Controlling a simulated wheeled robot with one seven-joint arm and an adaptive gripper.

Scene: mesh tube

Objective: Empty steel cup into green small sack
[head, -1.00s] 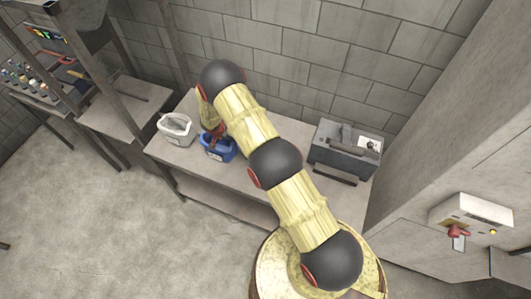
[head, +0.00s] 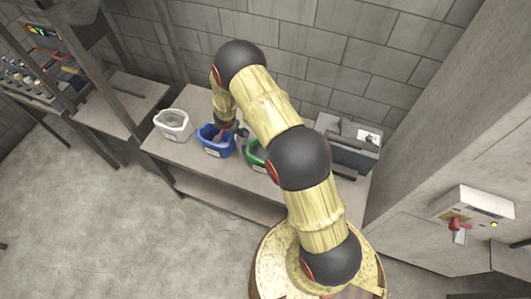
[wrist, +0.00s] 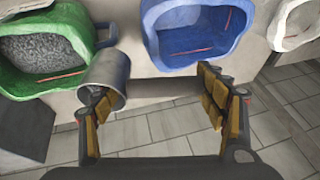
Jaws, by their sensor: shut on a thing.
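The steel cup (wrist: 110,74) is a grey metal cylinder with a handle, tilted, its mouth toward the wrist camera. It hangs at the left finger of my gripper (wrist: 158,108); the right finger shows well apart from it. My gripper is shut on the cup, though the exact contact is unclear. The green small sack (wrist: 88,25) is just left of the cup and holds grey granules (wrist: 38,53). In the head view the green sack (head: 255,155) is partly hidden by my arm. The cup's inside is hard to see.
A blue sack (head: 214,145) stands left of the green one, and a white sack (head: 174,124) farther left on the bench (head: 165,148). A grey box (head: 345,145) stands at the bench's right end. A wall is behind.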

